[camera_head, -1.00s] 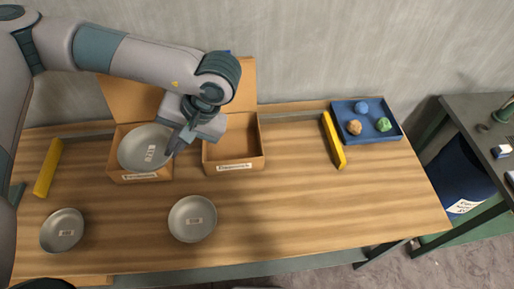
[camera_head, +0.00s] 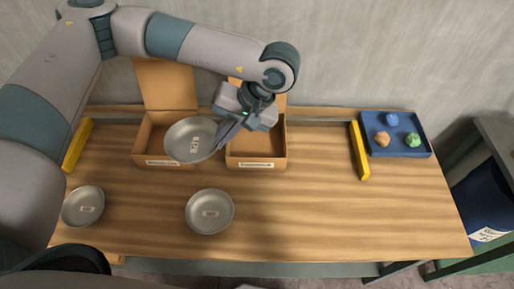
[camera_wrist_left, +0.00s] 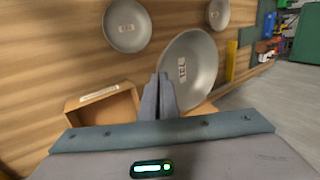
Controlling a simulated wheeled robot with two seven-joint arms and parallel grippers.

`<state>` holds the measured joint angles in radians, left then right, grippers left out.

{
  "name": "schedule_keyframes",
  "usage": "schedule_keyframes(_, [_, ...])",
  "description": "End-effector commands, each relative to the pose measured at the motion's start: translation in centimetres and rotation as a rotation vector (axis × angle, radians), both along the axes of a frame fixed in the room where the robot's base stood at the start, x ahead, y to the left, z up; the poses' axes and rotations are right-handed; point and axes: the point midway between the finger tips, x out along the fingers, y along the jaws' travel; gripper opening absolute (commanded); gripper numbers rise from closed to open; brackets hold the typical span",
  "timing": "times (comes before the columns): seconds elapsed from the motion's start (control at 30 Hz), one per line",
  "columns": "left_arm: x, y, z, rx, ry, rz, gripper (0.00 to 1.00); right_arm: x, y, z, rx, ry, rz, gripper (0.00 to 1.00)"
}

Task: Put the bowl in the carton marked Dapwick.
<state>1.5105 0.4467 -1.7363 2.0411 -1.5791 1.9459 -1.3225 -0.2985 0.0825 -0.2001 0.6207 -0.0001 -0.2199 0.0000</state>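My left gripper (camera_head: 222,136) is shut on the rim of a grey metal bowl (camera_head: 184,142) with a small label, also in the left wrist view (camera_wrist_left: 198,75). The bowl is tilted, above the left carton (camera_head: 148,141) and partly over the gap between the two cartons. The right carton (camera_head: 272,163) is open and its visible inside is empty; my gripper is above its left part. It also shows in the left wrist view (camera_wrist_left: 108,112). Both cartons bear a white front label, too small to read surely. My right gripper is not in view.
Two more grey bowls stand on the table, one at front centre (camera_head: 210,222) and one at front left (camera_head: 83,217). A yellow bar (camera_head: 359,150) and a blue tray (camera_head: 420,149) with three coloured lumps lie right. Open carton lids stand behind. The table's right front is clear.

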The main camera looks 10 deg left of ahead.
Motion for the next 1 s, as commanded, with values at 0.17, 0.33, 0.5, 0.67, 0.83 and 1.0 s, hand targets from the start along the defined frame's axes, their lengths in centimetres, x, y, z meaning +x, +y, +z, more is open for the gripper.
schedule_keyframes(0.17, [1.4, -3.3, -1.5, -0.028, -0.001, 0.346, 0.00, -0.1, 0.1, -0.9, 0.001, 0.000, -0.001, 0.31])
schedule_keyframes(0.33, [3.0, -5.8, -2.1, -0.054, -0.020, 0.767, 0.00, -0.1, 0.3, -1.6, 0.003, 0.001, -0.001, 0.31])
schedule_keyframes(0.5, [4.6, -7.2, -2.5, -0.067, -0.050, 1.165, 0.00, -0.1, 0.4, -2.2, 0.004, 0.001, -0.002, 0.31])
schedule_keyframes(0.67, [6.1, -7.8, -2.9, -0.072, -0.083, 1.525, 0.00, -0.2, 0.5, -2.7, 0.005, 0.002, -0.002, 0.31])
schedule_keyframes(0.83, [7.7, -7.7, -3.4, -0.068, -0.126, 1.900, 0.00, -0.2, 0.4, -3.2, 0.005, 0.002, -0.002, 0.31])
schedule_keyframes(1.0, [9.3, -7.1, -4.2, -0.054, -0.177, 2.272, 0.00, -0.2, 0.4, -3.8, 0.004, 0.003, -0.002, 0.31])
